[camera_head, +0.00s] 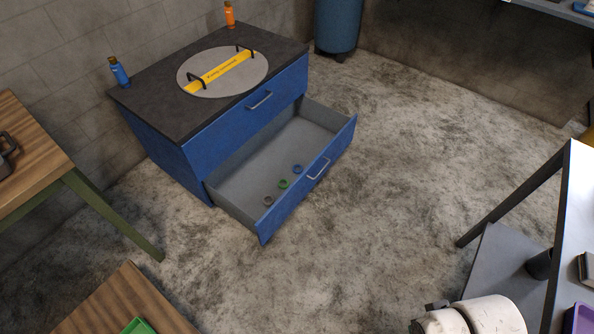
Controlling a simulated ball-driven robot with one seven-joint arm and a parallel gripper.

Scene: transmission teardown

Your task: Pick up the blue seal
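The blue seal (297,169) is a small ring lying on the floor of the open lower drawer (236,208), near the drawer's front panel. A green seal (283,184) and a dark grey seal (267,200) lie in a row to its lower left, apart from it. The drawer is pulled out of a blue cabinet (160,152) with a dark top. My gripper's fingers do not show. A white rounded part at the bottom right edge seems to be part of my arm, far from the drawer.
A grey round lid (208,88) with a yellow strip and two handles lies on the cabinet top, between a blue bottle (119,72) and an orange bottle (229,14). Wooden tables (38,160) stand left; a shelved table (582,200) stands right. The middle floor is clear.

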